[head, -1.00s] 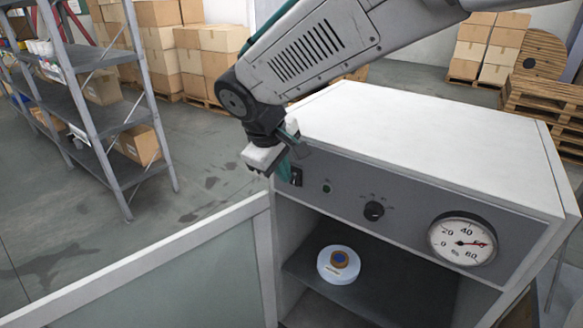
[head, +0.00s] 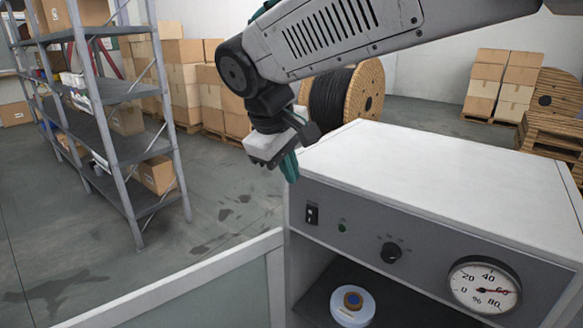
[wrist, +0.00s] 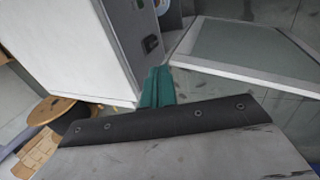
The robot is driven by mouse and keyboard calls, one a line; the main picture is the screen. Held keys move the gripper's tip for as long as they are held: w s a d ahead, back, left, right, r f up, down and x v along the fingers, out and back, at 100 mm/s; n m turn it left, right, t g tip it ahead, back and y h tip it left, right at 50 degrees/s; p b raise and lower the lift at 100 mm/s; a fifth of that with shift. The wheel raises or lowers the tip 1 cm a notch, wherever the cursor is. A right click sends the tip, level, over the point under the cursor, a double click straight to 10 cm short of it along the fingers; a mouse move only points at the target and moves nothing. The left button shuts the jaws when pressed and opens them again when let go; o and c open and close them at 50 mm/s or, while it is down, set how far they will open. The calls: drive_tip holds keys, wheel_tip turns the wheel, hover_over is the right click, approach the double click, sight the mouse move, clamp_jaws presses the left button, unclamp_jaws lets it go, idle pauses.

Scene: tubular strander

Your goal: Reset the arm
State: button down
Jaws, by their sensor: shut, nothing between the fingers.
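My gripper (head: 290,166) hangs from my raised arm just off the front left corner of a white cabinet (head: 430,160). Its teal fingers are shut with nothing between them. They also show in the wrist view (wrist: 157,88), close to the cabinet's edge. The cabinet's grey front panel carries a black rocker switch (head: 312,214), a green lamp, a black knob (head: 391,252) and a round gauge (head: 485,286). In the head view the gripper is above and left of the switch, apart from it.
The cabinet's door (head: 190,285) stands open to the left. A white spool (head: 352,304) lies on the shelf inside. A metal rack (head: 110,120) with boxes stands at the left. Behind are a cable drum (head: 345,97) and stacked boxes. The floor between rack and cabinet is clear.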

drive_tip(key=s+d+f+m+y, duration=0.1)
drive_tip(key=s+d+f+m, duration=0.1)
drive_tip(key=s+d, duration=0.5)
drive_tip(key=s+d+f+m+g, duration=0.1)
drive_tip(key=s+d+f+m, duration=0.1)
drive_tip(key=s+d+m, duration=0.3)
drive_tip(key=s+d+f+m+g+y, duration=0.1)
drive_tip(key=s+d+f+m, duration=0.1)
drive_tip(key=s+d, duration=0.9)
drive_tip(key=d+m, duration=0.1)
drive_tip(key=d, duration=0.4)
drive_tip(key=shift+s+d+f+m+y, duration=0.25)
drive_tip(key=shift+f+m+y, duration=0.05)
drive_tip(key=shift+f, duration=0.05)
